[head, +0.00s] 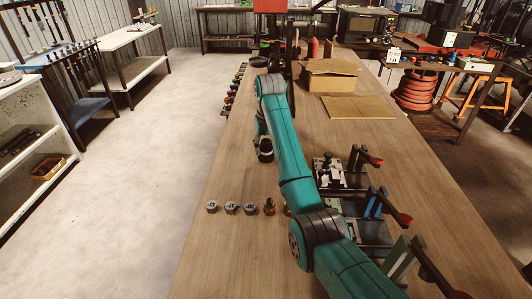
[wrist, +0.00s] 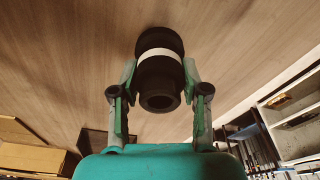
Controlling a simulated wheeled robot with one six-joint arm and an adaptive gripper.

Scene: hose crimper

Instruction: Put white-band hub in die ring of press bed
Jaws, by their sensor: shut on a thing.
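The white-band hub (wrist: 160,84) is a dark, stepped round part with a white band around its middle and an opening in its near end. In the wrist view it sits between the two fingers of my gripper (wrist: 160,76), which are shut on it. In the head view my gripper (head: 264,148) is over the left part of the wooden bench, beyond the row of small fittings. The hub is small and dark there, and its gap to the bench is unclear. I cannot make out the press bed's die ring in either view.
Several small fittings (head: 231,207) stand in a row on the bench (head: 230,250). Clamp fixtures (head: 345,175) with red-tipped levers stand to the right of my arm. A cardboard box (head: 330,75) and a flat cardboard sheet (head: 358,107) lie farther back. A red machine (head: 270,6) is at the far end.

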